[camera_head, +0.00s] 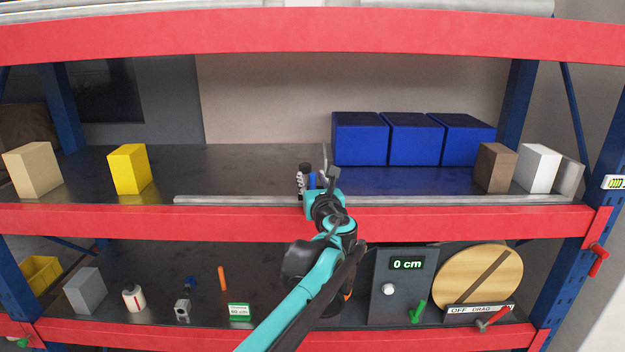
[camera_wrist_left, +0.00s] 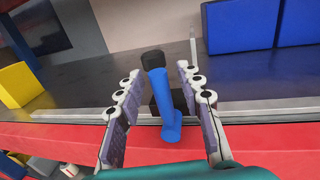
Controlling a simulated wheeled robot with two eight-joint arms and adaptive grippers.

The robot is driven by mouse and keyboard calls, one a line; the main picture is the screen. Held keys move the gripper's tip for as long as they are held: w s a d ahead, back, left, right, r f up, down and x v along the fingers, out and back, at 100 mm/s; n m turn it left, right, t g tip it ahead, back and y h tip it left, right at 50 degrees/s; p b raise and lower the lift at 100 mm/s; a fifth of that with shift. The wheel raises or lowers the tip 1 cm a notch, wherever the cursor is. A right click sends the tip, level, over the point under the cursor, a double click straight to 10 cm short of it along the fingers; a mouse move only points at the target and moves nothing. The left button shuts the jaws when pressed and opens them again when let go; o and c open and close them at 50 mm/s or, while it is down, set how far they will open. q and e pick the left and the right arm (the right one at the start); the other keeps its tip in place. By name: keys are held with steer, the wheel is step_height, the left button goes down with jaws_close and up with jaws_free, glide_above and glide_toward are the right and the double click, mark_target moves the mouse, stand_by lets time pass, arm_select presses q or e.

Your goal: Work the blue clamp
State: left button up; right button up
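The blue clamp (camera_wrist_left: 165,105) shows in the left wrist view as a blue upright handle with a black top, at the front edge of the upper shelf. My left gripper (camera_wrist_left: 160,80) is open, with one finger on each side of the handle and a visible gap on both sides. In the head view the left gripper (camera_head: 315,178) is at the shelf's front edge, and only a small blue part of the clamp (camera_head: 312,180) shows between the fingers. My arm hides the rest. My right gripper is in neither view.
Blue boxes (camera_head: 415,145) stand behind and to the right. A yellow block (camera_head: 129,169) stands left, and brown (camera_head: 495,168) and white (camera_head: 539,168) blocks right. A metal rail (camera_head: 235,200) runs along the shelf front. A dial panel (camera_head: 403,290) stands on the lower shelf.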

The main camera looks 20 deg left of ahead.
arm_select(q)
jaws_close()
stand_by(0.3)
steer(key=shift+s+a+f+n, duration=0.15)
steer(key=shift+a+n, duration=0.35)
steer(key=shift+n, duration=0.25)
steer(key=shift+s+a+n, duration=0.1)
steer(key=shift+a+n, duration=0.35)
steer(key=shift+n, duration=0.3)
steer(key=n, duration=0.1)
steer(key=a, duration=0.1)
steer(key=n, duration=0.1)
steer(key=shift+s+a+f+n+g+h, duration=0.25)
steer(key=shift+f+n+g+h, duration=0.05)
steer(key=shift+g+h, duration=0.1)
steer(key=n, duration=0.1)
steer(key=a+f+n, duration=0.1)
steer(key=n, duration=0.1)
steer(key=shift+s+a+f+h, duration=0.2)
steer(key=shift+a+h, duration=0.1)
steer(key=shift+h, duration=0.1)
steer(key=shift+s+a+f+n+h+b, duration=0.1)
steer(key=shift+a+f+n+h+b, duration=0.15)
steer(key=shift+f+n, duration=0.35)
steer(key=shift+s+a+f+n+h+b, duration=0.15)
steer(key=shift+a+f+n, duration=0.1)
steer(key=shift+n, duration=0.55)
steer(key=shift+w, duration=0.1)
